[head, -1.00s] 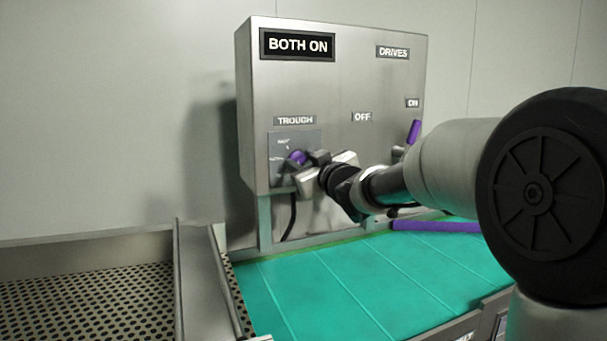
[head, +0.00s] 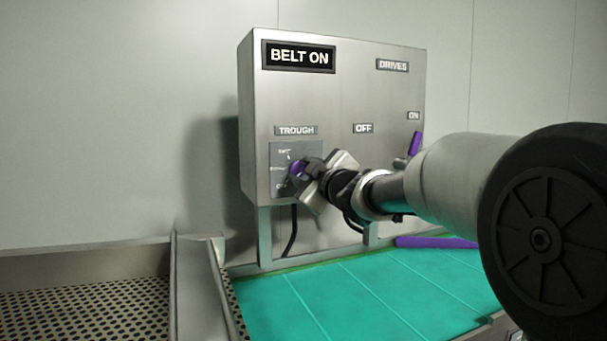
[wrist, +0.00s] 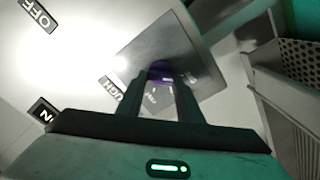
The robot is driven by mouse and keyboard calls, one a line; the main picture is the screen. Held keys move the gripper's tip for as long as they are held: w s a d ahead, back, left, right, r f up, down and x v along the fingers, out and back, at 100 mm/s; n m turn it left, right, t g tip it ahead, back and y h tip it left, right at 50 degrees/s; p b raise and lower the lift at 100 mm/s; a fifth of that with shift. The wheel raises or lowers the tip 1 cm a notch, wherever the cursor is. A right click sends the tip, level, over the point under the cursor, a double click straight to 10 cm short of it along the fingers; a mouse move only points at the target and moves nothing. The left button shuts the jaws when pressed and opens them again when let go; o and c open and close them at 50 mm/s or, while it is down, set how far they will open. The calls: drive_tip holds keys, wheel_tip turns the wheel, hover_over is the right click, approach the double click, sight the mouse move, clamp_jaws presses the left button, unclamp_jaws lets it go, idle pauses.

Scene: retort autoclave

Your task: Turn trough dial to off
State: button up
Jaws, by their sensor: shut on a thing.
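The purple trough dial (head: 297,170) sits on a grey plate (head: 281,153) under the TROUGH label on the control box. My gripper (head: 304,172) is shut on the dial and partly covers it in the head view. In the wrist view the dial (wrist: 159,72) shows as a purple patch between my two fingers (wrist: 160,90). The display (head: 299,57) at the top of the box reads BELT ON. The plate's small markings are partly hidden and hard to read, so I cannot tell the dial's exact setting.
A purple lever (head: 415,145) stands by the ON label under DRIVES, right of my gripper. Below the box lies a green belt (head: 370,290) with a purple bar (head: 436,242) across its far side. A perforated metal trough (head: 80,308) is at lower left.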

drive_tip(key=o, duration=1.1)
drive_tip(key=p+v, duration=0.1)
drive_tip(key=v, duration=1.6)
drive_tip(key=shift+s, duration=0.15)
